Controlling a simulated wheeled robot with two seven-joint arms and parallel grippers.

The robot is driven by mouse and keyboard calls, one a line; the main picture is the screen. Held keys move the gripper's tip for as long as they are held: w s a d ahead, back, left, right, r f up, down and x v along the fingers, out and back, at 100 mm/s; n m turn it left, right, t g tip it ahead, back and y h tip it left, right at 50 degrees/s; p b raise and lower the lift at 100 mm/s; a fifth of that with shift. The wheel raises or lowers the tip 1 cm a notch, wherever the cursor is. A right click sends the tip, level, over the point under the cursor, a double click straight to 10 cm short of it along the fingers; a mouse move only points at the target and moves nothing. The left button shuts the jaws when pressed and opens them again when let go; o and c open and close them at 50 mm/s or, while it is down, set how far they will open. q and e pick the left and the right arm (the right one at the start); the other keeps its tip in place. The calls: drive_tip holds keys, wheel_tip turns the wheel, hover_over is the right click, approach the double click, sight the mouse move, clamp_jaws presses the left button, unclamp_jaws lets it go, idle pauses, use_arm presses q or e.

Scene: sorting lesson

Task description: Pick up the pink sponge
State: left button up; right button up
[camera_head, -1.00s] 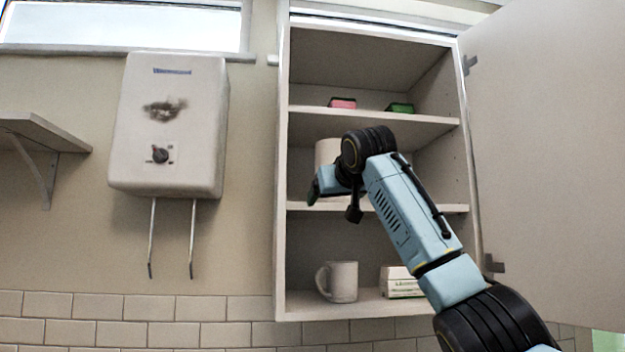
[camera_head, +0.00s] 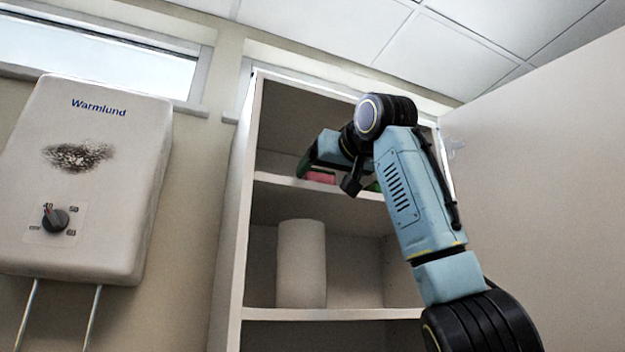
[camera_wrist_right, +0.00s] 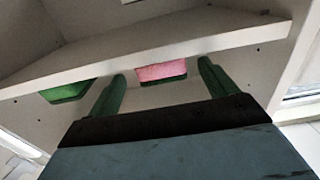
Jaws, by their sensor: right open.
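The pink sponge (camera_head: 320,177) lies on the upper shelf of the open cabinet, near its front edge. My right gripper (camera_head: 304,164) is at that shelf's height in front of it, partly covering it in the head view. In the right wrist view, which looks upside down, the pink sponge (camera_wrist_right: 161,71) has a dark green layer along one side. It shows between the two spread green fingers of my right gripper (camera_wrist_right: 162,74), which is open and empty. I cannot tell the exact gap between the fingertips and the sponge. My left gripper is not in view.
A green block (camera_wrist_right: 68,91) lies on the same shelf (camera_wrist_right: 225,38) beside the sponge; my arm mostly hides it in the head view. A white cylinder (camera_head: 301,264) stands on the shelf below. The open cabinet door (camera_head: 545,190) is at the right, a water heater (camera_head: 85,180) at the left.

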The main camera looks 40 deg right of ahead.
drive_tip(key=shift+w+d, duration=0.15)
drive_tip(key=shift+w, duration=0.45)
drive_tip(key=p+x, duration=0.2)
drive_tip(key=x, duration=0.3)
drive_tip(key=shift+p, duration=0.3)
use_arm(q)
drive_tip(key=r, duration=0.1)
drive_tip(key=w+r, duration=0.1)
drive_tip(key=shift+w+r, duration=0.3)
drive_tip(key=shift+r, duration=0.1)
use_arm(e)
drive_tip(key=shift+s, duration=0.15)
drive_tip(key=shift+c, duration=0.9)
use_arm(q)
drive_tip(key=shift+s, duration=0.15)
use_arm(e)
drive_tip(key=c, duration=0.9)
drive_tip(key=shift+r, duration=0.15)
